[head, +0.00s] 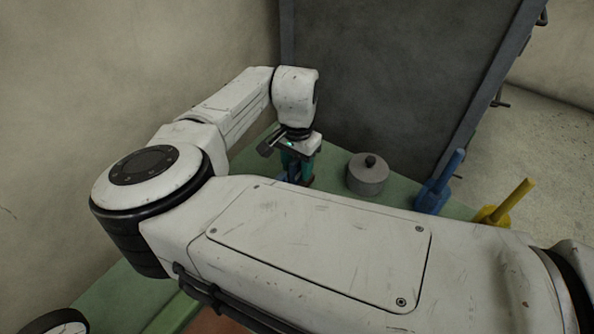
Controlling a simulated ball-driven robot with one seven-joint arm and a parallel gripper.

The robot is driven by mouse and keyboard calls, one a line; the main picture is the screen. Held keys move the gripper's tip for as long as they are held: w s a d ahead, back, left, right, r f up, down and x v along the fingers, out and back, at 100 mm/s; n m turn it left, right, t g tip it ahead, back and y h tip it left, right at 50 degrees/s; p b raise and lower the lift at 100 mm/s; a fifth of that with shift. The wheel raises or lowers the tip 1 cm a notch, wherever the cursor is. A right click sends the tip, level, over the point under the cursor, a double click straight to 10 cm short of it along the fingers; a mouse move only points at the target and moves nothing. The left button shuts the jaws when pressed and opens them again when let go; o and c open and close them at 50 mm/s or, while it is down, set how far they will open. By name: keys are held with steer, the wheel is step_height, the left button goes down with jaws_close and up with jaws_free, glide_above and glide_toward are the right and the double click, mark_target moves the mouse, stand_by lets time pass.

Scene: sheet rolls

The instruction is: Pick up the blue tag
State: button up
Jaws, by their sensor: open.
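My gripper (297,178) points down over the green surface at the back, in front of the dark grey panel. Its teal fingers are open; their tips are partly hidden behind my own arm. A small blue patch (283,177) shows low beside the left finger. It may be the blue tag, but it is too small and too covered to be sure. I cannot tell whether the fingers touch it or stand around it. A small reddish-brown bit (308,182) shows at the right fingertip.
A grey round weight with a dark knob (367,176) stands just right of my gripper. Farther right are a blue piece with an upright handle (437,186) and a similar yellow one (507,204). The dark panel (390,75) rises close behind. My arm hides much of the green surface (110,295).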

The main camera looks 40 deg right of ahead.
steer(key=shift+c, duration=0.5)
jaws_close()
steer(key=shift+r, duration=0.1)
steer(key=shift+r, duration=0.6)
steer(key=s+d+r, duration=0.7)
steer(key=s+r, duration=0.4)
steer(key=s, duration=0.1)
steer(key=shift+d+r+b, duration=0.2)
steer(key=shift+r+b, duration=0.1)
steer(key=shift+r, duration=0.05)
